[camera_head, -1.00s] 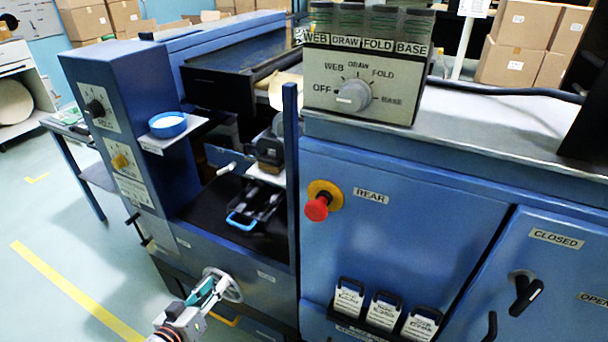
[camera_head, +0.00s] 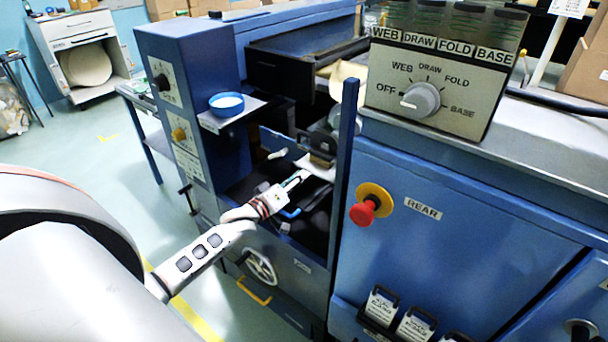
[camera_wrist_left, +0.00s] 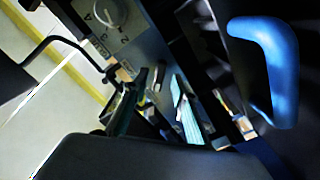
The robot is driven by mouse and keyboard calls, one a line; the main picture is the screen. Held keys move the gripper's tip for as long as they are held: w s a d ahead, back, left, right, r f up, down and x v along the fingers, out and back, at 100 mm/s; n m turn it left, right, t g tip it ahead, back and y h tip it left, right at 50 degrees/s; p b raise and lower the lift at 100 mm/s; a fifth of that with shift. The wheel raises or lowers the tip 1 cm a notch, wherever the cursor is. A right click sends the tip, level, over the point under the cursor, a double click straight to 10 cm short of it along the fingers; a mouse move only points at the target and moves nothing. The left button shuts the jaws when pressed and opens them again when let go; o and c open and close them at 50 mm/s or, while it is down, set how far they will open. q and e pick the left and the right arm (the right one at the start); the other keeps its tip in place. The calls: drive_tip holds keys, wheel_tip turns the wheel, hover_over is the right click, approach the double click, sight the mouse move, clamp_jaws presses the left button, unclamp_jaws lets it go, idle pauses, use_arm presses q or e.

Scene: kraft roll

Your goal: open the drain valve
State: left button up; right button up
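No part in view carries a readable drain valve label. A black rotary handle (camera_head: 582,328), which showed between CLOSED and OPEN labels earlier, is cut off at the lower right edge in the head view. A metal handwheel (camera_head: 260,267) is on the lower front panel, below my left forearm. My left gripper (camera_head: 299,181) is inside the dark bay of the blue machine, close to a blue-handled tray (camera_head: 290,213). The blue handle (camera_wrist_left: 268,62) is large in the left wrist view. My right gripper is out of view.
A blue post (camera_head: 344,180) stands right of the bay. A red stop button (camera_head: 363,212) and a selector box (camera_head: 440,80) are to its right. A blue-rimmed dish (camera_head: 227,103) sits on a small shelf. The floor at left is open.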

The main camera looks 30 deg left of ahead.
use_arm(q)
drive_tip(key=shift+w, duration=0.8)
clamp_jaws()
drive_tip(key=shift+m, duration=0.3)
drive_tip(key=shift+m+p, duration=1.1)
drive_tip(key=shift+m, duration=1.3)
